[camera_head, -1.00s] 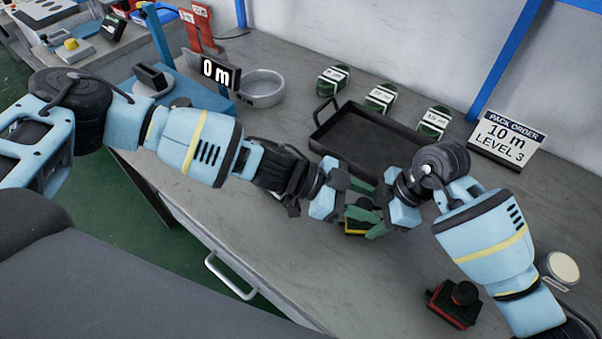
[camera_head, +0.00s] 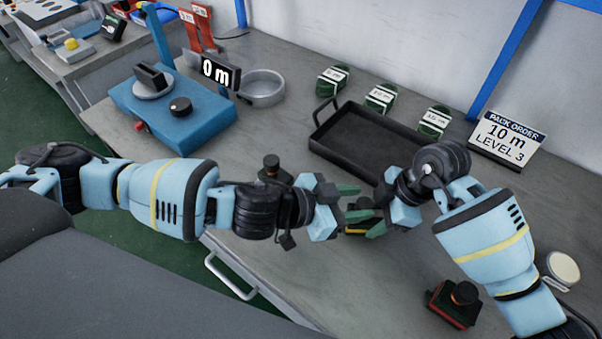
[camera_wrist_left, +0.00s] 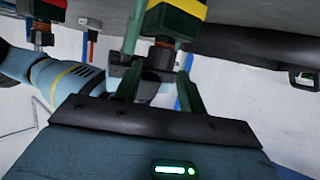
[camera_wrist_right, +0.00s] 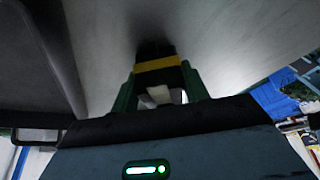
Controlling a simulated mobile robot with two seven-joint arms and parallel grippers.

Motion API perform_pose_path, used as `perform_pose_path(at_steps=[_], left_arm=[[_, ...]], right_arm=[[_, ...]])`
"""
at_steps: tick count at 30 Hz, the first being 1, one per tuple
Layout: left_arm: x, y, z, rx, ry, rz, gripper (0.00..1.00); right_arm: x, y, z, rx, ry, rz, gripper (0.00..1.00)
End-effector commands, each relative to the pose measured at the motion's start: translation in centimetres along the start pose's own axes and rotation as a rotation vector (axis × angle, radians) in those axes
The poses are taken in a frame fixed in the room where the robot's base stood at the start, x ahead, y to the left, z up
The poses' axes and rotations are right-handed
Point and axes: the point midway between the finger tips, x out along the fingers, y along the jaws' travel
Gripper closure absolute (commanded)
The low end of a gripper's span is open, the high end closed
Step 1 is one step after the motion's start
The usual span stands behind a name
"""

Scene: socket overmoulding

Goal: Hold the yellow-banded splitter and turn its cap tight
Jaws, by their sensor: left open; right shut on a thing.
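The yellow-banded splitter (camera_head: 360,215) is partly hidden between my two grippers above the worktop in the head view. My right gripper (camera_head: 376,216) is shut on its body. The yellow band (camera_wrist_right: 157,66) shows between the green fingers in the right wrist view. In the left wrist view the splitter (camera_wrist_left: 174,18) has its dark cap (camera_wrist_left: 162,56) pointing toward my left gripper. My left gripper (camera_head: 345,205) is open, with its fingers (camera_wrist_left: 155,80) on either side of the cap. I cannot tell if they touch it.
A red-banded splitter (camera_head: 452,308) stands at the front right. Another dark-capped unit (camera_head: 272,170) is behind my left arm. A black tray (camera_head: 322,148) lies behind the grippers, with several green-and-white items beyond. A blue machine (camera_head: 200,128) and grey ring dish (camera_head: 262,100) stand left.

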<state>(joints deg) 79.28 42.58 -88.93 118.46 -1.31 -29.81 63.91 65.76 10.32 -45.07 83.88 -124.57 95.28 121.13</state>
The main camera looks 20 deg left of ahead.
Motion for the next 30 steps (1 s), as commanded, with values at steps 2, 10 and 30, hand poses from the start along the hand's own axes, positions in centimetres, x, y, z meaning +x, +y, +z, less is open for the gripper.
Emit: perform_pose_path(at_steps=[2,10,30], left_arm=[[-1.5,0.0,0.1,-0.003,-0.002,0.001,0.59],[-6.1,0.0,0.1,-0.001,-0.002,0.001,0.59],[-7.6,-2.5,-2.5,0.083,0.14,0.185,0.59]], right_arm=[[0.0,0.0,0.0,-0.001,0.001,0.0,0.79],[0.0,0.0,0.0,0.0,0.001,0.0,0.79],[0.0,0.0,0.0,0.0,0.001,0.0,0.79]])
